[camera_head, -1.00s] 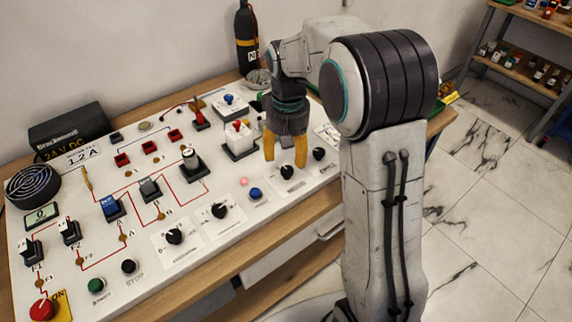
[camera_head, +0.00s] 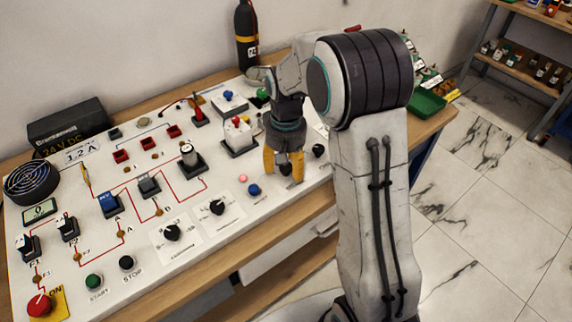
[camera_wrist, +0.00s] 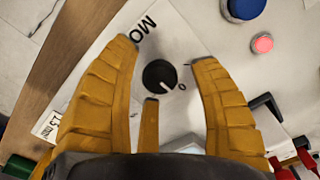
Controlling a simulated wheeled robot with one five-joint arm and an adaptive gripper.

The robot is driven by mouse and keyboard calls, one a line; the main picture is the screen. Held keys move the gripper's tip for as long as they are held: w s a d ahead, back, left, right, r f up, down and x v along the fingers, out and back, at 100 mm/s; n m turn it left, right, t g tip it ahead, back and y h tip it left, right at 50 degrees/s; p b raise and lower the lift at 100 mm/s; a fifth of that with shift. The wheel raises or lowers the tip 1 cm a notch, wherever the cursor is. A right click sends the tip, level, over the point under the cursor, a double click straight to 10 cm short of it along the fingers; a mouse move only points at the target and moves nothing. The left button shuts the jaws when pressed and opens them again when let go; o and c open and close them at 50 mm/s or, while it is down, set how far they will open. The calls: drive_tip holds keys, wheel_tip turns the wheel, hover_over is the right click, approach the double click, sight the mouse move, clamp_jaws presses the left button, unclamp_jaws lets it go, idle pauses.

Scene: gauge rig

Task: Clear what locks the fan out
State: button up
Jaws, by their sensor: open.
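The fan (camera_head: 32,182) is a round black grille at the left end of the white panel (camera_head: 140,275). A small display (camera_head: 40,210) below it appears to read 0. My gripper (camera_head: 283,172) is open and empty, pointing down over the panel's front right part. In the wrist view, my gripper (camera_wrist: 163,52) has a black rotary knob (camera_wrist: 159,76) between its spread fingers, apparently untouched. The knob's white mark points toward a printed 0, and letters "MO" show beside it. A red knob (camera_head: 39,305) sits on a yellow plate marked ON.
A blue button (camera_head: 253,190) and pink lamp (camera_head: 242,179) lie left of my gripper. Another black knob (camera_head: 318,150) is to its right. Two dials, switches, a red-topped lever (camera_head: 238,122) and green START button (camera_head: 94,281) stand on the panel. A dark cylinder (camera_head: 246,40) stands behind.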

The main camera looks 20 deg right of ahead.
drive_tip(key=shift+c, duration=0.3)
clamp_jaws()
idle(0.4)
